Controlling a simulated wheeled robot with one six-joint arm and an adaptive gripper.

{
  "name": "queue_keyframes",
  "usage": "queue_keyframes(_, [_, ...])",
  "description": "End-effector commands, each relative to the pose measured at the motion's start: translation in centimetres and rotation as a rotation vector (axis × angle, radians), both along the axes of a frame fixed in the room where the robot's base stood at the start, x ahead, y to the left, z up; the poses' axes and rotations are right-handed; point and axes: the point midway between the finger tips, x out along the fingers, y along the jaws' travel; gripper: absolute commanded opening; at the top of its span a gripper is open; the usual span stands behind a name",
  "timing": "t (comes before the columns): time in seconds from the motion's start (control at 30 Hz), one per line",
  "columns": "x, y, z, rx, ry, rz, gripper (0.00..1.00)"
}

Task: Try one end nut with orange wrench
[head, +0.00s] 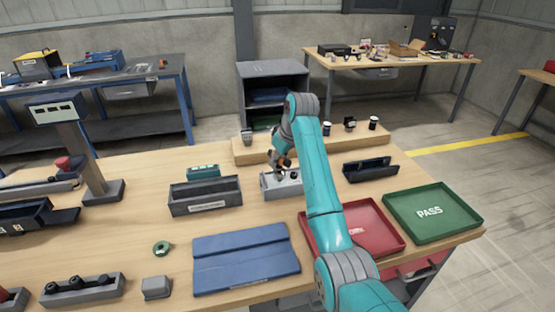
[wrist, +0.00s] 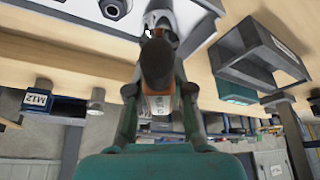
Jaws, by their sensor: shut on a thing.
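My gripper (head: 280,162) is shut on the orange wrench (wrist: 160,105), whose orange body shows between the fingers in the wrist view. A dark rounded part and a grey metal part of the tool extend beyond the fingers. In the head view the gripper is just above the pale grey fixture block (head: 270,192), partly hidden by my arm. A dark round nut-like feature (wrist: 114,8) on a pale block shows at the top of the wrist view. I cannot tell whether the tool touches it.
A grey open box (head: 205,205) stands left of the fixture, with a blue mat (head: 245,270) in front. A red tray (head: 390,247) and green PASS tray (head: 465,222) lie right. A green ring (head: 162,248) lies left; a dark holder (head: 370,172) stands right.

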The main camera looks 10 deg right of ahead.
Motion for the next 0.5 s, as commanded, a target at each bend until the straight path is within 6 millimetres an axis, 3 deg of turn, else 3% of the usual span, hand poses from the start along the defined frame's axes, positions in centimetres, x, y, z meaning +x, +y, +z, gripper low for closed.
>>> queue_keyframes(0.5, [0.01, -0.01, -0.66, 0.001, -0.001, 0.000, 0.00])
